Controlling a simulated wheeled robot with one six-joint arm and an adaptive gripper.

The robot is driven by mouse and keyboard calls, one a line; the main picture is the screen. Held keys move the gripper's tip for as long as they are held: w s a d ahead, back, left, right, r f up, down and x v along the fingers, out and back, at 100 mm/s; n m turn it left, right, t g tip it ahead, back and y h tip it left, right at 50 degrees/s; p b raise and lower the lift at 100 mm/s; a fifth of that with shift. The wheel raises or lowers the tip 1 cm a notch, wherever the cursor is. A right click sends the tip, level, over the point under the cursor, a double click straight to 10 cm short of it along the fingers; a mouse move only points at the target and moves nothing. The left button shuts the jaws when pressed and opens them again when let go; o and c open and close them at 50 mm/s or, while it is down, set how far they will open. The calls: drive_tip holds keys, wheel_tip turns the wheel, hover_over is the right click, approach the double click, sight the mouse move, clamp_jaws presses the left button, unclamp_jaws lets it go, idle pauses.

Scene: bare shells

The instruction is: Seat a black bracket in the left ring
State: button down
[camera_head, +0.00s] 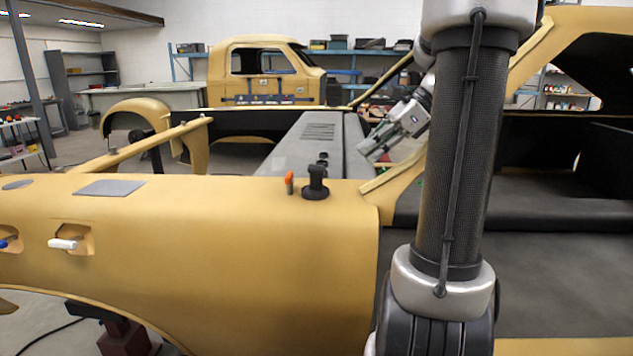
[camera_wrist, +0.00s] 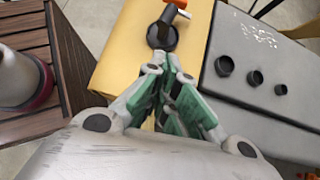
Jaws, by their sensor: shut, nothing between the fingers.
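A black bracket (camera_head: 315,187) with a round base stands on the yellow fender top; it also shows in the wrist view (camera_wrist: 162,36). Three black rings of differing size stand in a row on the grey panel in the wrist view: the largest ring (camera_wrist: 224,66) at left, a middle ring (camera_wrist: 255,78) and the smallest ring (camera_wrist: 281,90). They look small and crowded in the head view (camera_head: 322,160). My gripper (camera_head: 368,150) is shut and empty, above the grey panel in the head view. In the wrist view its green-padded fingers (camera_wrist: 172,72) point toward the bracket, apparently apart from it.
An orange piece (camera_head: 289,183) stands beside the bracket. A flat grey pad (camera_head: 110,187) lies further left on the yellow fender (camera_head: 200,215). A white handle (camera_head: 62,243) sits in a fender recess. The grey panel (camera_head: 300,155) is mostly bare around the rings.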

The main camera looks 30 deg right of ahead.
sight(322, 187)
drive_tip(key=x, duration=1)
drive_tip(key=shift+w+a, duration=0.2)
drive_tip(key=shift+a, duration=0.25)
drive_tip(key=shift+w+a, duration=0.2)
drive_tip(key=shift+a, duration=0.25)
